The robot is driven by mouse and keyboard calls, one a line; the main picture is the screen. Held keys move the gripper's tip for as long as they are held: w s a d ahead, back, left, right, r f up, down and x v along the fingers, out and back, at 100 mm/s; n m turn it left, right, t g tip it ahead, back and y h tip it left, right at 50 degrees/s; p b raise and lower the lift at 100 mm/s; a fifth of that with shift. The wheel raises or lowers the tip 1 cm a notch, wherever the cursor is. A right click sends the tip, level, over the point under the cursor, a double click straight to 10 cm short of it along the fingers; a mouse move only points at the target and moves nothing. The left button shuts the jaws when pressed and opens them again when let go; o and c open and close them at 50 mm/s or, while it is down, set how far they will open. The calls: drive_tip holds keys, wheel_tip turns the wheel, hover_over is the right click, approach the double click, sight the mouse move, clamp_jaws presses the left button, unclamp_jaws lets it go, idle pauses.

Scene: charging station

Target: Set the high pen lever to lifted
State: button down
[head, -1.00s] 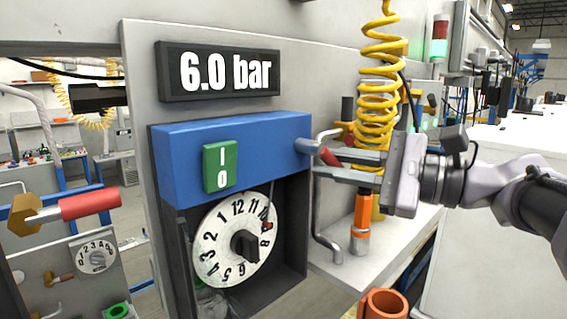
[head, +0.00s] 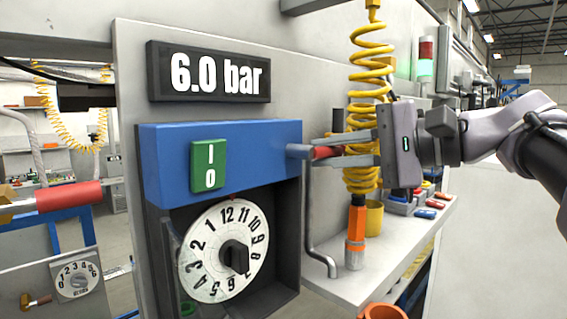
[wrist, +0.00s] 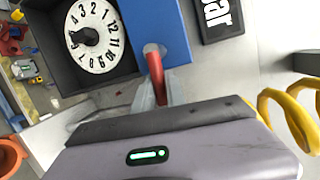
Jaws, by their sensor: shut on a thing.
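A red lever (head: 328,152) sticks out beside the right end of the blue box (head: 220,130), at a grey pipe (head: 311,215). It lies nearly level. My gripper (head: 316,152) is shut on the red lever from the right, one finger above and one below it. In the wrist view the red lever (wrist: 156,72) runs down from a grey round end at the blue box, between the fingers (wrist: 153,92). The fingers hide part of it. No label for a pen lever is readable.
A yellow coiled hose (head: 370,60) hangs close behind my gripper, above an orange fitting (head: 356,225) on a grey shelf (head: 395,245). Below the blue box is a numbered dial (head: 212,250). A display (head: 208,73) reads 6.0 bar.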

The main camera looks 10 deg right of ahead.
drive_tip(key=shift+r+n, duration=0.15)
drive_tip(key=shift+n, duration=0.25)
drive_tip(key=shift+r, duration=0.1)
drive_tip(key=c, duration=1.4)
unclamp_jaws()
drive_tip(key=shift+o, duration=0.2)
drive_tip(key=b+v, duration=0.1)
drive_tip(key=v, duration=1.6)
drive_tip(key=shift+s+b, duration=0.2)
drive_tip(key=shift+b, duration=0.2)
